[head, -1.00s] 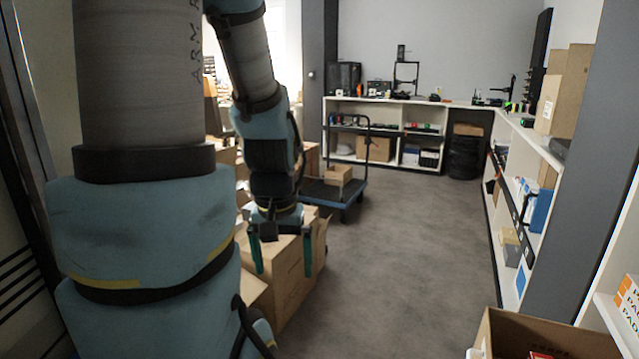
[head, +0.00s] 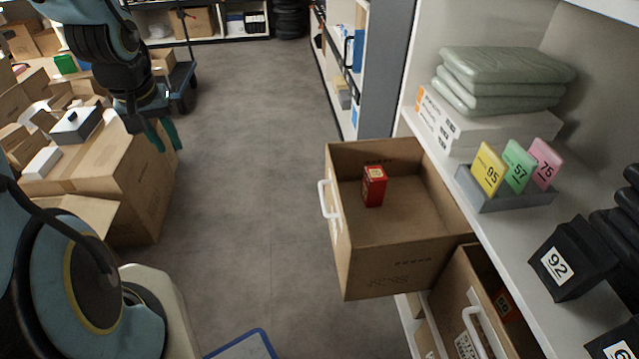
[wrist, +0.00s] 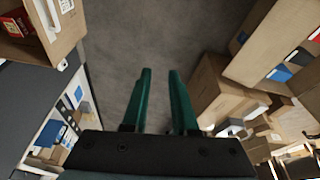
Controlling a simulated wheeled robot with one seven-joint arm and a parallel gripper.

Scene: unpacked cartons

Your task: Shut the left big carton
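A big brown carton (head: 392,257) is pulled out like a drawer from the shelf unit on the right in the head view. Its top is open, a white handle (head: 328,199) is on its near-left face, and a small red box (head: 374,186) stands inside. In the wrist view this carton (wrist: 35,52) shows at the top left, partly cut off. A second carton with a white handle (head: 480,333) sits lower right of it, partly out of frame. My gripper (head: 163,137) is open and empty, well left of the pulled-out carton and in front of stacked boxes.
Brown boxes (head: 140,190) fill the left side. The shelf (head: 440,140) holds grey-green packs, a grey tray (head: 505,192) of numbered cards and a black bin marked 92 (head: 572,262). Grey floor (head: 250,170) is clear between boxes and carton. A blue-edged object (head: 243,346) is at the bottom.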

